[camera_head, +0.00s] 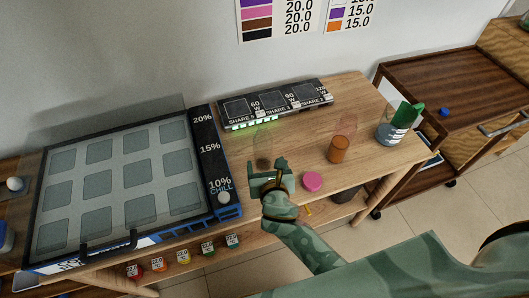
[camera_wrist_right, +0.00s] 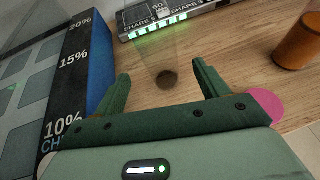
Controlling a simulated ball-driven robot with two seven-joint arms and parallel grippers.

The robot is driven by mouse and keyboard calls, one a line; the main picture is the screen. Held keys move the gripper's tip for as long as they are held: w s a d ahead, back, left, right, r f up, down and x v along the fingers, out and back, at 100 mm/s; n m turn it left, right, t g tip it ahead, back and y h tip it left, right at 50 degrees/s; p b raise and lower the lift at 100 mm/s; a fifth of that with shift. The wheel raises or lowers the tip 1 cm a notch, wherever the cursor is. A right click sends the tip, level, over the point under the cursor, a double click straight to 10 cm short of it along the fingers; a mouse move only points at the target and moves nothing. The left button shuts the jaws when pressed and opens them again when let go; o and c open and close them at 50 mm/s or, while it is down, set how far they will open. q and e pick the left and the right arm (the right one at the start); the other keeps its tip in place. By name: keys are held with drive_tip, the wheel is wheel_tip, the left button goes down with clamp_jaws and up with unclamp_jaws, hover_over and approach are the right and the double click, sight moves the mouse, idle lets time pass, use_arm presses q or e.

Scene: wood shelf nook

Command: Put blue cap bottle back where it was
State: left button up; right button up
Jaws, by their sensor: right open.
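I cannot clearly identify a blue cap bottle. A small blue cap-like piece (camera_head: 444,111) lies on the brown cart at the right, and a blue object (camera_head: 5,237) is cut off at the left edge. My right gripper (camera_head: 267,167) is over the wooden table, left of a pink disc (camera_head: 312,181). In the right wrist view my right gripper (camera_wrist_right: 163,75) is open with nothing held. Beyond its fingers, a faint see-through shape with a dark round base (camera_wrist_right: 167,79) stands on the wood. It also shows faintly in the head view (camera_head: 263,148). My left gripper is not in view.
An orange-brown cylinder (camera_head: 339,149) stands right of the gripper, under a faint reddish see-through shape. A labelled clear container with a green piece (camera_head: 391,133) is near the table's right end. A black panel (camera_head: 275,103) lies behind. A blue-edged grid tray (camera_head: 120,180) is left.

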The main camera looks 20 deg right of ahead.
drive_tip(key=shift+p+v, duration=0.35)
drive_tip(key=shift+v, duration=1.95)
